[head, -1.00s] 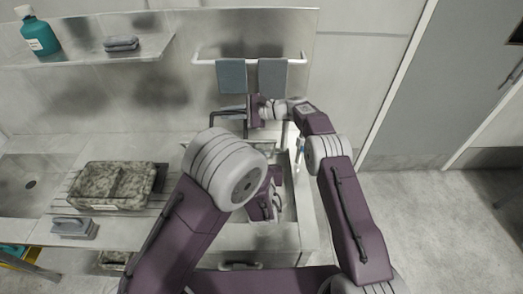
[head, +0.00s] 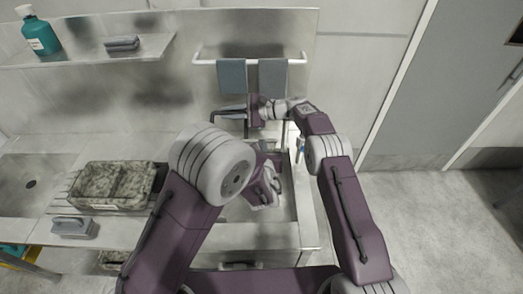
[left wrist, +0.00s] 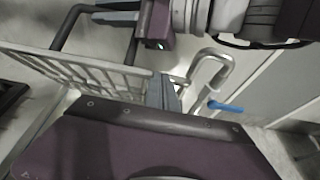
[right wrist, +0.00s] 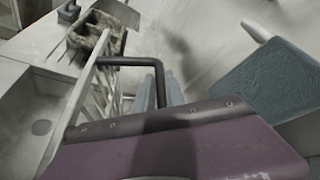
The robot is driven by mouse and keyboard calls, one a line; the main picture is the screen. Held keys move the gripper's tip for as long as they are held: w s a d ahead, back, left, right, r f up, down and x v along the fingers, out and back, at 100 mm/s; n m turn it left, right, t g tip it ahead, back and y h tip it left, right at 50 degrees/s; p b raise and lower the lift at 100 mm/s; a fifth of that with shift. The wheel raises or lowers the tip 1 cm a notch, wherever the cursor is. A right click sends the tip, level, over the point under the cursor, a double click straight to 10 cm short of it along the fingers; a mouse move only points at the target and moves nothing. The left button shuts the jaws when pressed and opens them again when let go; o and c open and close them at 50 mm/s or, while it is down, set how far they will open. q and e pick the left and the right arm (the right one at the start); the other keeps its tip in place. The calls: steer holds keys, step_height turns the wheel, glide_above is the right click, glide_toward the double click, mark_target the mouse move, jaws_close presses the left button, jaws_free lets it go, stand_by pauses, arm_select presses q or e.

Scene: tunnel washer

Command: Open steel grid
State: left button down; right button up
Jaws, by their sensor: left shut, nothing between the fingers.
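The steel grid (left wrist: 85,70) is a pale wire rack with a black bar handle (right wrist: 125,62). It stands at a slant over the basin, and the arms mostly hide it in the head view. My right gripper (head: 230,112) is at the handle. Its two blue-grey fingers (right wrist: 158,92) lie close on either side of the black bar, seemingly shut on it. My left gripper (head: 270,190) is over the basin, lower and nearer than the right one. Its fingers (left wrist: 163,92) are together and empty, beside the grid's edge in the left wrist view.
A curved steel tap (left wrist: 212,65) with a blue part stands close to my left gripper. Two grey cloths (head: 272,78) hang from a wall rail behind. A mottled tray (head: 112,186) and a grey brush (head: 73,228) lie on the left counter. A shelf (head: 85,55) is above.

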arm_select(q)
steer(key=shift+w+r, duration=0.25)
steer(key=shift+r, duration=0.05)
arm_select(e)
steer(key=o, duration=0.4)
steer(key=shift+s+f, duration=0.15)
steer(key=shift+f, duration=0.2)
